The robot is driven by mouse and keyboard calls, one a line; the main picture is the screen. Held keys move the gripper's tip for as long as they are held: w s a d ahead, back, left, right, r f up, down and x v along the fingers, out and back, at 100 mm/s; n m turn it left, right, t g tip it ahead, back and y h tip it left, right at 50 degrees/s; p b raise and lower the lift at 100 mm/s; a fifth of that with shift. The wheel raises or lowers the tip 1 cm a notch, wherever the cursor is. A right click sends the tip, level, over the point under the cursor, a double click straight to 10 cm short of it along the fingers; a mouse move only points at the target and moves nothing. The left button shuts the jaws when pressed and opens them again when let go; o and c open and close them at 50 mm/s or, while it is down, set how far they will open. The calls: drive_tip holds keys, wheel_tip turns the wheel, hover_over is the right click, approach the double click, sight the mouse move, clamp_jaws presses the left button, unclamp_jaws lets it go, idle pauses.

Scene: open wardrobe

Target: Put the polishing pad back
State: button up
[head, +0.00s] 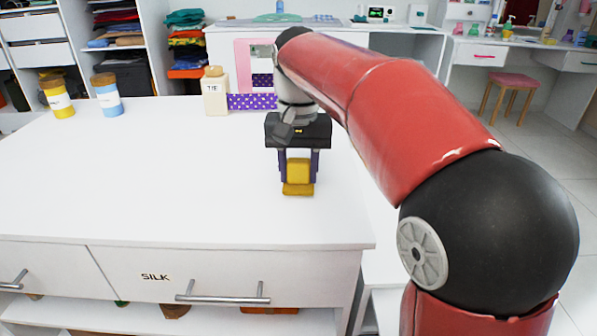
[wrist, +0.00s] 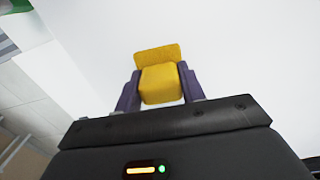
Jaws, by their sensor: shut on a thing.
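The yellow block-shaped thing, which looks like the polishing pad (head: 298,171), is between the two purple fingers of my gripper (head: 299,168). My gripper points down over the right part of the white table top and is shut on the pad. In the wrist view the yellow pad (wrist: 160,84) shows a thicker block with a flatter, wider piece at its far end, between the fingers (wrist: 158,88). I cannot tell whether the pad touches the table top.
The white table (head: 150,190) is mostly bare. At its back stand a yellow-banded jar (head: 57,97), a blue-banded jar (head: 107,97), a cream bottle (head: 215,91) and a purple dotted box (head: 252,101). A drawer marked SILK (head: 155,277) is shut at the front.

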sight(299, 161)
drive_tip(key=shift+f, duration=0.25)
drive_tip(key=shift+f, duration=0.3)
drive_tip(key=o, duration=0.9)
drive_tip(key=shift+r, duration=0.1)
drive_tip(key=shift+o, duration=0.2)
drive_tip(key=shift+b, duration=0.35)
wheel_tip(299, 161, up, 8)
drive_tip(key=shift+d+f+p, duration=0.1)
drive_tip(key=shift+p, duration=0.6)
